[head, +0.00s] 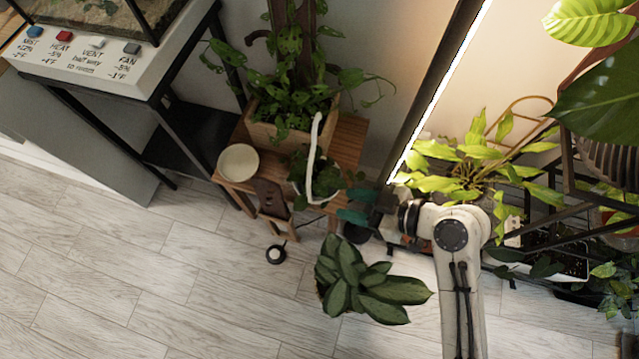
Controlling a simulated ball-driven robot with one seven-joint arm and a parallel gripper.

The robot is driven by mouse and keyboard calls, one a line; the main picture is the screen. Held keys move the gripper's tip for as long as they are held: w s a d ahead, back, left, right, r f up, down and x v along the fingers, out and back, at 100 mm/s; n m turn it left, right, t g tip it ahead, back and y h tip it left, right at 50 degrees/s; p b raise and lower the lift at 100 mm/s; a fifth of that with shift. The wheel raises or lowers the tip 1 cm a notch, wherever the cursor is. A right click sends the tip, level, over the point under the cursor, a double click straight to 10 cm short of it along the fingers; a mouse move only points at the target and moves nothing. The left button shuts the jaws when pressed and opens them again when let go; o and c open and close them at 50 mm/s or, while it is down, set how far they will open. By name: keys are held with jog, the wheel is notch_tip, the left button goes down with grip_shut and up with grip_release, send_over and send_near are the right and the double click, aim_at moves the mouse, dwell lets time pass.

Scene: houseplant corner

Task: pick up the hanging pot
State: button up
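The hanging pot (316,198) is a small white pot with leafy green growth and a tall white looped handle (313,155). It stands at the right front of a low wooden bench. Leaves hide much of its body. My gripper (352,205) is just right of the pot, pointing left towards it. Its two dark green fingers are spread apart with nothing seen between them. It looks close to the pot but apart from the handle.
A wooden planter (270,132) with a climbing plant is behind the pot on the bench (349,137). A cream bowl (238,162) and a brown wooden piece (270,197) are to the left. A leafy plant (362,285) stands on the floor in front. Floor at left is clear.

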aim_at(310, 190)
jog(key=shift+n+t+y, duration=0.4)
jog(key=shift+n+y, duration=0.2)
jog(key=shift+y, duration=0.2)
jog(key=x, duration=0.4)
jog(key=r+x, duration=0.1)
jog(key=x, duration=0.1)
jog(key=shift+w+a+b, duration=0.35)
jog(key=shift+w, duration=0.05)
jog(key=x, duration=0.6)
jog(key=shift+f, duration=0.25)
grip_shut()
jog(key=shift+w, duration=0.1)
